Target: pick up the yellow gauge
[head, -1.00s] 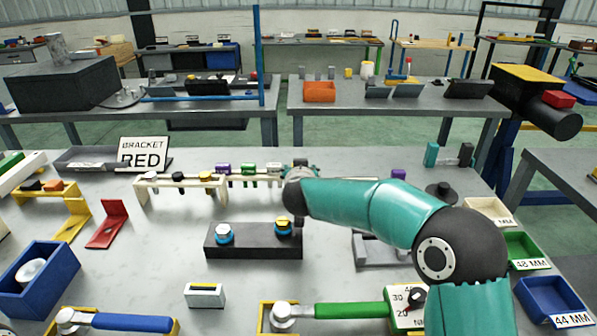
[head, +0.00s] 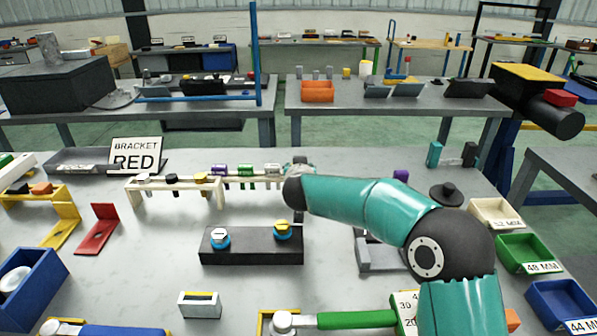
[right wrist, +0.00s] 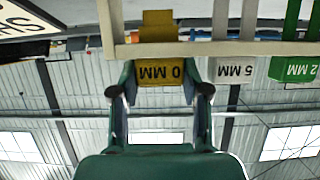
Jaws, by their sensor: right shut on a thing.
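The yellow gauge (right wrist: 159,72), marked with an upside-down "0 MM", sits between the fingers of my right gripper (right wrist: 160,84) in the right wrist view. The fingers are shut on it from both sides. Its yellow part also shows across the pale rack beam (right wrist: 240,48); I cannot tell whether it is clear of the rack. In the head view my right gripper (head: 300,164) is at the right end of the back gauge row, mostly behind its own arm, and the yellow gauge is hidden there. My left gripper is out of view.
A white gauge (right wrist: 235,70) and a green gauge (right wrist: 291,69) hang beside the yellow one. A purple gauge (head: 219,170) is farther along. A front rack (head: 135,192) holds knobbed pieces. A dark block (head: 250,247) with two knobs stands nearer.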

